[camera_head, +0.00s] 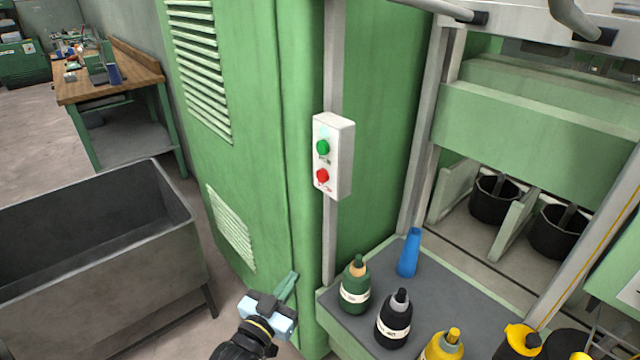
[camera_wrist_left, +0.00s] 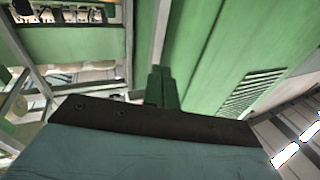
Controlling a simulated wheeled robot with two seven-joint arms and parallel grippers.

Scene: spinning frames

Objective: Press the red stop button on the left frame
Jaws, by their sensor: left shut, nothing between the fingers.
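The red stop button (camera_head: 322,176) is on the lower part of a white control box (camera_head: 344,158). A green button (camera_head: 323,147) sits above it on the same box. The box is fixed to a grey post at the edge of the green frame cabinet (camera_head: 270,120). My left gripper (camera_head: 288,284) is below and left of the box, in front of the cabinet's lower part, well apart from the buttons. Its green fingers are shut and empty; they also show in the left wrist view (camera_wrist_left: 161,86). The buttons cannot be made out in the wrist view. My right gripper is not in view.
A shelf (camera_head: 375,340) holds several bottles, such as a green one (camera_head: 355,285), and a blue cone (camera_head: 410,252), right of my left gripper. A grey metal bin (camera_head: 90,270) stands at left. A wooden workbench (camera_head: 130,80) is behind it.

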